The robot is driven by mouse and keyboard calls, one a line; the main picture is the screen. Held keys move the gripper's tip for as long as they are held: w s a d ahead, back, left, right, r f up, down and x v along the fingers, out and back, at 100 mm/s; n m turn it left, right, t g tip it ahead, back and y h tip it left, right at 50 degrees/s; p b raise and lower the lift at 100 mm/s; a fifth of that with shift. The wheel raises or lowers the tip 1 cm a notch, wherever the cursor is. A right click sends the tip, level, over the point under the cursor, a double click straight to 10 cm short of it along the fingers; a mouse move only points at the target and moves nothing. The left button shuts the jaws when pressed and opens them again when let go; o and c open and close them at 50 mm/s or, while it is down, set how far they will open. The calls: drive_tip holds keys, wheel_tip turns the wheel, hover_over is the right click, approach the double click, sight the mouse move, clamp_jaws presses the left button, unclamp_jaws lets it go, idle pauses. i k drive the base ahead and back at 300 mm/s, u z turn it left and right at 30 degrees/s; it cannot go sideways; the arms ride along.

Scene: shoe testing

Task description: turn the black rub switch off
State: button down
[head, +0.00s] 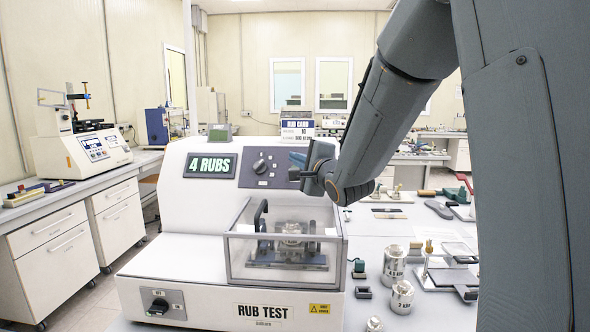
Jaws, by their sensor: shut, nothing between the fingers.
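The white rub test machine (190,260) stands on the bench and its display (210,166) reads "4 RUBS". A black rotary switch (159,305) sits on a grey plate with small labels at the machine's lower left front. A second black knob (261,166) is on the dark upper panel, right of the display. My gripper (297,168) is just right of this upper knob, in front of the panel's right end, and looks shut and empty. The fingertips are small and partly hidden, so contact with the panel cannot be told.
A clear guard box (285,262) encloses the rubbing mechanism below my gripper. Metal weights (402,297) and small blocks stand on the bench to the right. The space before the lower left switch is clear.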

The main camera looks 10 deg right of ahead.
sight(160, 307)
drive_tip(key=k, duration=1)
